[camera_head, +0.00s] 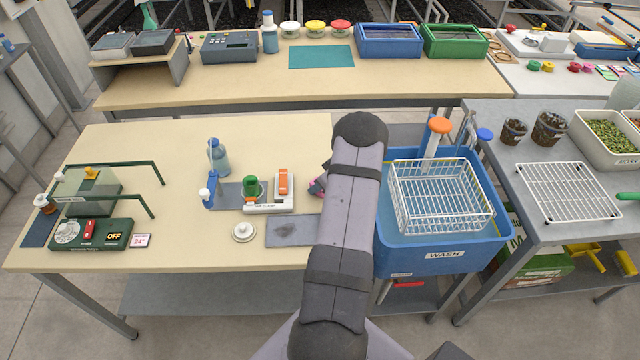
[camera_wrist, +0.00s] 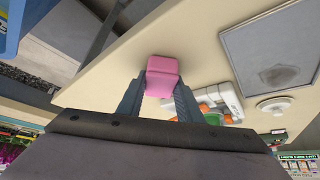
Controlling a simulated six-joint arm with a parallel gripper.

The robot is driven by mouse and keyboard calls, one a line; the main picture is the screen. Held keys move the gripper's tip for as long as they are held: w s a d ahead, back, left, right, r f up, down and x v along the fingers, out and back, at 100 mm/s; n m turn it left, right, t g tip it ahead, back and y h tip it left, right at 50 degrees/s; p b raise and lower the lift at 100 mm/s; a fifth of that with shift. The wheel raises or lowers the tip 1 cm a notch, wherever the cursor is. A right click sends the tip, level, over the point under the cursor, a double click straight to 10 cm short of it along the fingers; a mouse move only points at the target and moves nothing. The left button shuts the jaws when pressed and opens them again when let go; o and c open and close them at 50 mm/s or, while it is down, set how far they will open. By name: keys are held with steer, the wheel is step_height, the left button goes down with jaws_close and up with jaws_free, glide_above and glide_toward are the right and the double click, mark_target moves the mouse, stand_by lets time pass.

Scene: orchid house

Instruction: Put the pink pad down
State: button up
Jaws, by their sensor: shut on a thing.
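My gripper (camera_wrist: 160,88) is shut on the pink pad (camera_wrist: 162,72), a small block pinched between the two fingertips in the wrist view. The cream bench top (camera_wrist: 120,75) lies behind it in that view; how far the pad is from the bench, I cannot tell. My arm hides the rest of the gripper there.
A grey stained mat (camera_head: 290,232), a white round lid (camera_head: 243,232) and a white holder (camera_head: 268,206) with green and orange items stand left of my arm. The blue wash tub (camera_head: 445,255) with a wire basket (camera_head: 440,195) stands right. The bench's upper left is clear.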

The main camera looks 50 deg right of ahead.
steer(key=o, duration=1)
steer(key=shift+r, duration=0.2)
steer(key=b+v, duration=0.1)
steer(key=v, duration=1.1)
